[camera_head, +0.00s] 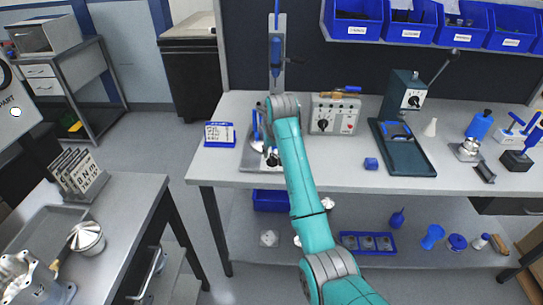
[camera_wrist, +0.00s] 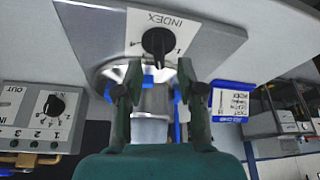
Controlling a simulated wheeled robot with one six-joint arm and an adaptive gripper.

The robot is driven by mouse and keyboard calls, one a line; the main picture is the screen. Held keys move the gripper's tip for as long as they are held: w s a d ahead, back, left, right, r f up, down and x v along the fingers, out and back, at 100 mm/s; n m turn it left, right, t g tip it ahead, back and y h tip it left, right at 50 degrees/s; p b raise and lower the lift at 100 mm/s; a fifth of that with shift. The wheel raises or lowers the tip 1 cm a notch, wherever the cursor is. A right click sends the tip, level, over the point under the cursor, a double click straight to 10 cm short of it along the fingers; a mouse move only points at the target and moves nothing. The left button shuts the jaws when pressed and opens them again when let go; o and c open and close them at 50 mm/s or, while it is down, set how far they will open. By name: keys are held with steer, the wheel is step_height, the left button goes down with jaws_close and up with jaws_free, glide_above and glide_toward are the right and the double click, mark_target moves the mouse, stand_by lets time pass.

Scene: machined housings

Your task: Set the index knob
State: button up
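The index knob (camera_wrist: 158,42) is a black round knob with a pointer. I cannot tell whether a fingertip touches anything. In the head view my gripper (camera_head: 270,154) is low over the fixture base (camera_head: 250,160), and my arm hides part of the fixture.
A blue-framed sign (camera_head: 219,134) stands left of the fixture. A grey box with another black knob (camera_head: 335,114) stands right, also in the wrist view (camera_wrist: 50,107). A green press (camera_head: 405,120) stands further right.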

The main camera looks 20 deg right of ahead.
mark_target(272, 157)
steer(key=shift+x, duration=1.6)
